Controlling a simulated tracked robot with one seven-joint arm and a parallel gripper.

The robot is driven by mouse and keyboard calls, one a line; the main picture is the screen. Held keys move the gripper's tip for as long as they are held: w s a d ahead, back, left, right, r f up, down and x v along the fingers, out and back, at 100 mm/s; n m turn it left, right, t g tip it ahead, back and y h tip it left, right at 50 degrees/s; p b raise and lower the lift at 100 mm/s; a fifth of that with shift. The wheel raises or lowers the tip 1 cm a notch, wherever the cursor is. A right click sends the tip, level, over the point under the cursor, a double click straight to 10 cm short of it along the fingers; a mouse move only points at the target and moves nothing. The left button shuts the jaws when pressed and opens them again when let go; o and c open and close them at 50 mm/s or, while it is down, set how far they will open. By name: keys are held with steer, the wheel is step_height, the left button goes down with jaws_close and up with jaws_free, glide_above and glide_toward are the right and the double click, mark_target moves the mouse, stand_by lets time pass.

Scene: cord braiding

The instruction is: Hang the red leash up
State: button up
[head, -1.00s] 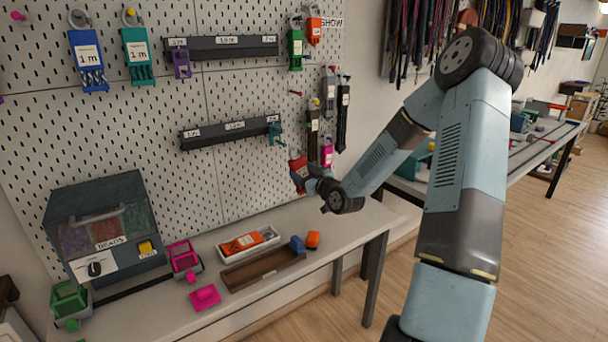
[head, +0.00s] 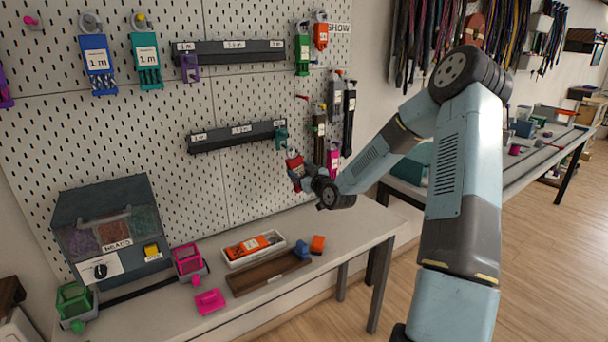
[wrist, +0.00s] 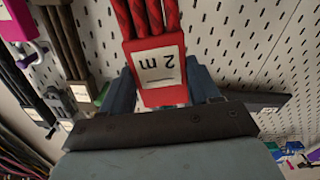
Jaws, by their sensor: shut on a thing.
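The red leash (wrist: 158,68) fills the middle of the wrist view. It has a red block with a white "2 m" label, upside down in this view, and red braided cord with dark flecks. My gripper (wrist: 160,92) is shut on the red block, with a dark blue finger on each side. In the head view the red leash (head: 295,166) is held in front of the pegboard (head: 240,185), just below the right end of the lower dark rail (head: 235,135). My gripper (head: 308,174) is partly hidden there. Whether the leash touches the board cannot be told.
Leashes in black (head: 349,122), brown (head: 319,130) and pink (head: 333,160) hang to the right of the red one. A teal piece (head: 282,137) hangs at the rail's right end. The bench below holds a white tray (head: 232,263) and a brown tray (head: 250,281).

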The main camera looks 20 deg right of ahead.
steer(key=shift+x, duration=1.55)
steer(key=o, duration=0.6)
steer(key=c, duration=0.5)
steer(key=shift+f, duration=0.2)
steer(key=o, duration=1.2)
steer(key=shift+c, duration=0.2)
